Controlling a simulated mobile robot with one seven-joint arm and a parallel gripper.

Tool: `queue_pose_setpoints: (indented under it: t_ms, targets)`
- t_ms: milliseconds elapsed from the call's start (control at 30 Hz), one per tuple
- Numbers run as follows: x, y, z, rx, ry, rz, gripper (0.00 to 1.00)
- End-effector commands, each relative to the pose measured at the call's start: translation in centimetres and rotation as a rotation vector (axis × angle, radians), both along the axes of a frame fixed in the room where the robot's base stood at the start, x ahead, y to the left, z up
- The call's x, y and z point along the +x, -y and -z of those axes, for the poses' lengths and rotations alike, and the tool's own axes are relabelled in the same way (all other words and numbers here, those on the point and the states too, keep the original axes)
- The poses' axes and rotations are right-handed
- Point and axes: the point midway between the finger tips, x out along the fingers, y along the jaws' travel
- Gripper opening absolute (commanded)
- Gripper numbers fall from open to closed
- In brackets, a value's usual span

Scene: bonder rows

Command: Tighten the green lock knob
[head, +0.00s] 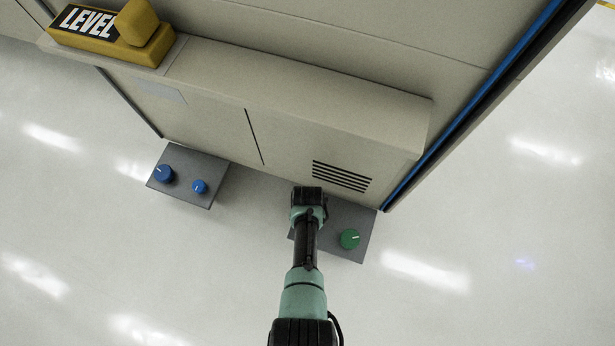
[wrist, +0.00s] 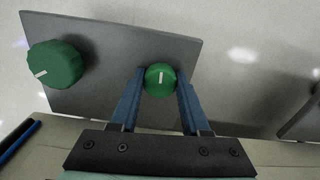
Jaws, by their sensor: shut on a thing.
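Two green knobs stand on a grey plate in the wrist view: a small green knob (wrist: 160,76) and a large green knob (wrist: 55,65) to its left. No label shows which one is the lock knob. My gripper (wrist: 160,88) has its two blue fingers on either side of the small knob and is shut on it. The small knob's white mark points nearly straight up the picture. In the head view the large green knob (head: 349,239) is right of my arm. The small knob is hidden there behind my arm.
A beige machine cabinet (head: 210,110) with a ledge rises behind the green knobs' plate (head: 362,218). A second grey plate (head: 212,180) to the left carries a large blue knob (head: 165,174) and a small blue knob (head: 199,187). A yellow LEVEL block (head: 105,47) lies on the ledge.

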Motion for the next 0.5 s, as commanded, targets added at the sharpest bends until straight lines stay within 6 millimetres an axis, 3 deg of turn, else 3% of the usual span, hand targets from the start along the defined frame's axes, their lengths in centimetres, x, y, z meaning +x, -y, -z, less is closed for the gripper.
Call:
queue_pose_setpoints:
  t_ms: [500]
  targets:
    - [-0.07,0.04,0.05,-0.001,-0.001,0.053,0.00]
